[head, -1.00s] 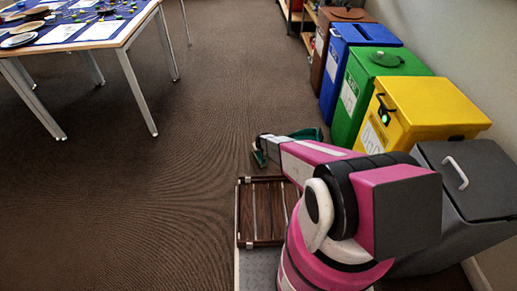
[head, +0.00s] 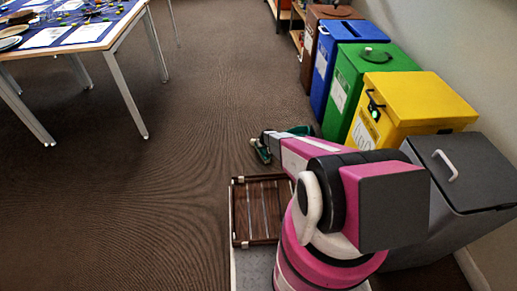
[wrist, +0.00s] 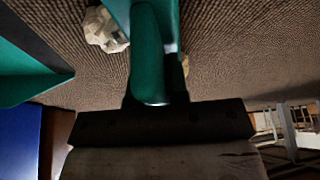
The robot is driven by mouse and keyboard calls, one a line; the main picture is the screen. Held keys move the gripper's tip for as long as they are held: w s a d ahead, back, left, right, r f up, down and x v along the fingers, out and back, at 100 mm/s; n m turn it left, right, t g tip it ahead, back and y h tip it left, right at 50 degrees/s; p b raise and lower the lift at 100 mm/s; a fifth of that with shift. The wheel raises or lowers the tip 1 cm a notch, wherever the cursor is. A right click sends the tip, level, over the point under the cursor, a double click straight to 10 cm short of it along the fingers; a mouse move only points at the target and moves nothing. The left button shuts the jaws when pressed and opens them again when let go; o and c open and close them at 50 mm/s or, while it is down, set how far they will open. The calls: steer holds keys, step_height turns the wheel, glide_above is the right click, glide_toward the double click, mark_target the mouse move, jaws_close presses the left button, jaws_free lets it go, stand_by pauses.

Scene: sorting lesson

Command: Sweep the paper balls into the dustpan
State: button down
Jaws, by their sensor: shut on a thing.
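My gripper (head: 265,142) reaches low over the carpet in the head view, shut on a green brush (head: 261,154). In the wrist view the green brush handle (wrist: 148,55) comes down the middle, in front of a dark strip and a wood-like block. A crumpled pale paper ball (wrist: 103,28) lies on the carpet left of the handle. A small yellowish bit, perhaps another ball, shows right of it, mostly hidden. The green dustpan (wrist: 30,65) is at the left of the wrist view. A green piece behind my arm in the head view (head: 300,131) looks like the dustpan too.
A row of bins stands along the right wall: brown, blue (head: 347,50), green (head: 362,75), yellow (head: 415,105) and grey (head: 465,170). A table (head: 125,25) with a blue cloth is at upper left. The carpet between is clear.

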steer(key=shift+w+d, duration=0.45)
steer(key=shift+d, duration=0.75)
steer(key=shift+w+d, duration=0.4)
steer(key=shift+d, duration=0.75)
steer(key=shift+w+d, duration=0.45)
steer(key=shift+d, duration=0.75)
steer(key=shift+w+a+m+h, duration=0.1)
steer(key=shift+w+m+h, duration=0.35)
steer(key=shift+m, duration=0.55)
steer(key=shift+w+m+h, duration=0.35)
steer(key=shift+w+m, duration=0.05)
steer(key=shift+m, duration=0.6)
steer(key=shift+d+r, duration=0.15)
steer(key=shift+d, duration=1.2)
steer(key=shift+d+r, duration=0.15)
steer(key=shift+d, duration=6.05)
steer(key=shift+s+d+r, duration=0.1)
steer(key=shift+r, duration=0.15)
step_height(320, 180, up, 6)
steer(key=a, duration=0.1)
steer(key=shift+a, duration=0.2)
